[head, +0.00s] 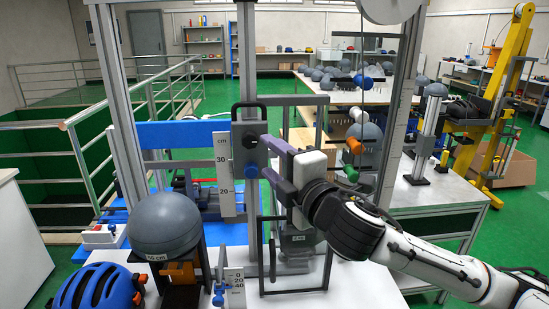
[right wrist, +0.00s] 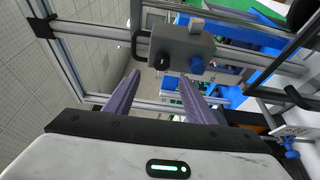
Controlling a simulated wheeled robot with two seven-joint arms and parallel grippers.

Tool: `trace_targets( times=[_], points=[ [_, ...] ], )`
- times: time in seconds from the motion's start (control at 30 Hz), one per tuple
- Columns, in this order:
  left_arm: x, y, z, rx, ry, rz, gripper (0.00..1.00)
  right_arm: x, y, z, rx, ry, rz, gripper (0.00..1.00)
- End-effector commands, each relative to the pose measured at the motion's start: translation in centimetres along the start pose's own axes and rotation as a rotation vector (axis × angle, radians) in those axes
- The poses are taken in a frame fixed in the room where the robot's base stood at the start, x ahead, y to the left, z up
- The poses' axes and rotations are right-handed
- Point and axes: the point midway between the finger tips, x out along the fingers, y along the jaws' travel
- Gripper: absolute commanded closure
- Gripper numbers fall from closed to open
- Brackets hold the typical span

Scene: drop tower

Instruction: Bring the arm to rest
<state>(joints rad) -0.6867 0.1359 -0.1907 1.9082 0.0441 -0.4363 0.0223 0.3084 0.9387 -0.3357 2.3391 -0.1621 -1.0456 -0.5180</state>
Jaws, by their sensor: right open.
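My right arm (head: 430,262) comes in from the lower right and reaches to the middle of the drop tower. My right gripper (head: 265,156) points left, with its two purple fingers apart and nothing visible between them. Its fingertips are close to the grey block (head: 243,155) on the tower's upright; I cannot tell whether they touch it. In the right wrist view the open fingers (right wrist: 159,77) point toward this block (right wrist: 180,46), which has a blue knob (right wrist: 197,65) and a black knob. My left gripper is out of view.
A grey dome (head: 165,226) sits on a stand, and a blue helmet (head: 98,290) lies at the lower left. A wire-frame guard (head: 263,291) stands below my right gripper. Tower posts (head: 400,110) rise on both sides. A side table (head: 440,190) stands at right.

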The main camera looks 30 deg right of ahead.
Motion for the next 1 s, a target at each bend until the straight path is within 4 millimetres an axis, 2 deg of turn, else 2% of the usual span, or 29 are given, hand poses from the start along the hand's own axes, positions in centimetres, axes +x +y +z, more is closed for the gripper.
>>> trace_targets(
  times=[0.43, 0.5, 0.57, 0.67, 0.77, 0.8, 0.87, 0.9, 0.97, 1.0],
  points=[
    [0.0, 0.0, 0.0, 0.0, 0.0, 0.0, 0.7, 0.0, -0.1, 0.0, 0.003, 0.001, -0.003, 0.5],
    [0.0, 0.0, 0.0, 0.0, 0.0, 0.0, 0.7, 0.1, -1.1, -0.2, 0.022, 0.007, -0.021, 0.5],
    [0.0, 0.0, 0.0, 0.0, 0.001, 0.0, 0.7, 0.2, -2.9, -0.7, 0.061, 0.018, -0.054, 0.5],
    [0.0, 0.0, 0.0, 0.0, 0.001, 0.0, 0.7, 0.0, -8.3, -1.9, 0.18, 0.044, -0.153, 0.5],
    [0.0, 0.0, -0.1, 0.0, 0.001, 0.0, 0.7, -1.2, -15.6, -3.6, 0.352, 0.061, -0.286, 0.5],
    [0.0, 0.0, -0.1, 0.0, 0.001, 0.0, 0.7, -2.0, -18.5, -4.4, 0.428, 0.06, -0.34, 0.5],
    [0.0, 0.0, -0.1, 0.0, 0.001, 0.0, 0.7, -3.5, -22.7, -5.4, 0.54, 0.051, -0.418, 0.5],
    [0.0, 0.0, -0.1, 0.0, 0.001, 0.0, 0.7, -4.8, -25.5, -6.1, 0.616, 0.04, -0.469, 0.5],
    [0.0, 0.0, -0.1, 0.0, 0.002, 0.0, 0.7, -6.9, -29.4, -7.0, 0.731, 0.015, -0.541, 0.5],
    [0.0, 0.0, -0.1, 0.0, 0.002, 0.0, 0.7, -8.6, -32.0, -7.7, 0.807, -0.008, -0.588, 0.5]
  ],
)
